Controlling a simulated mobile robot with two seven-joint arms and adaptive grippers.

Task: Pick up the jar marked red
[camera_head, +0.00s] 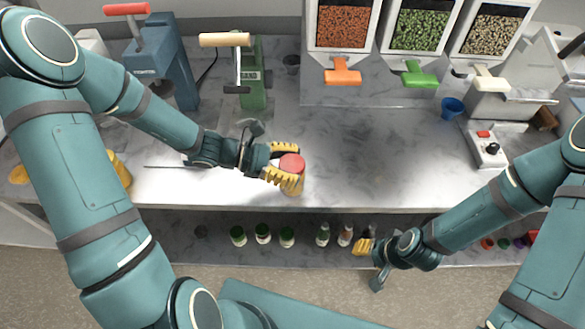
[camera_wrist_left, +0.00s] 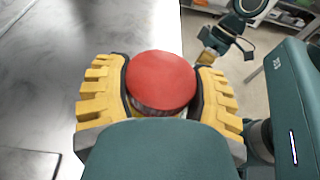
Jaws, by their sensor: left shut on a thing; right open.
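The jar with a red lid (camera_head: 291,163) is between the yellow fingers of my left gripper (camera_head: 286,167), near the front edge of the marble counter (camera_head: 370,180). In the left wrist view the red lid (camera_wrist_left: 161,80) faces up, with the fingers of the left gripper (camera_wrist_left: 160,98) closed on both sides of the jar. The jar's lower part is mostly hidden, and I cannot tell whether it touches the counter. My right gripper (camera_head: 364,246) is lower right, in front of the lower shelf, with no thing visibly held.
Several green-lidded jars (camera_head: 263,233) and bottles (camera_head: 323,235) stand on the lower shelf (camera_head: 215,250). Dispensers with orange (camera_head: 341,77) and green (camera_head: 414,78) spouts stand at the back. A blue cup (camera_head: 452,108) is at the right. The counter's middle is clear.

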